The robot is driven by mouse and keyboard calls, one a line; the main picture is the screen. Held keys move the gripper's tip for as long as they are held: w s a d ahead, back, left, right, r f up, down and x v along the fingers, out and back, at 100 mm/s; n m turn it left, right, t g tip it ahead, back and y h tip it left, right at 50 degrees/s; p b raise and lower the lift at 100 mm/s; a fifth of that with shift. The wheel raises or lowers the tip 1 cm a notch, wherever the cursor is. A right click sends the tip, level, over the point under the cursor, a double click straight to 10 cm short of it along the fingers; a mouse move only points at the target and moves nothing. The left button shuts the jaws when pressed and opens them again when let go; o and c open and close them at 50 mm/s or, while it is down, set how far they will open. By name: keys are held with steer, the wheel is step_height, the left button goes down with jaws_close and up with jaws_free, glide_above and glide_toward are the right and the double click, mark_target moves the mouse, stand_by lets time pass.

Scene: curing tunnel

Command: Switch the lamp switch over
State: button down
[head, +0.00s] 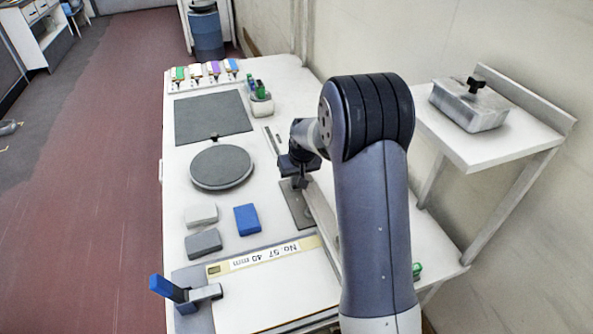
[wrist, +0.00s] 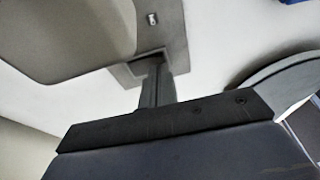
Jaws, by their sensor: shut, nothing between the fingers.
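My gripper (head: 299,182) is shut and empty, pointing down over a narrow grey plate (head: 298,210) on the white bench. In the wrist view the shut fingers (wrist: 154,72) reach down to the near end of the same grey plate (wrist: 172,38). A small pale fitting with a dark mark (wrist: 152,19) sits on that plate beyond the fingers; it may be the lamp switch, but it is too small to tell which way it is set. In the head view my arm and gripper hide the area around it. Whether the fingers touch the plate is unclear.
A round dark plate (head: 222,167) and a dark mat (head: 212,118) lie left of my gripper. Blocks, including a blue one (head: 247,219), lie nearer. A blue-handled lever (head: 170,289) is at front left. A shelf (head: 490,143) with a metal box (head: 468,104) stands right.

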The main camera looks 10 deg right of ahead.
stand_by(0.3)
steer(key=shift+a+f+b, duration=0.15)
steer(key=shift+f+b, duration=0.1)
steer(key=shift+b, duration=0.15)
steer(key=shift+d+r, duration=0.25)
steer(key=shift+d, duration=0.55)
steer(key=shift+r, duration=0.1)
steer(key=v, duration=1)
steer(key=shift+r+b, duration=0.3)
steer(key=shift+b, duration=0.1)
steer(key=shift+s, duration=0.1)
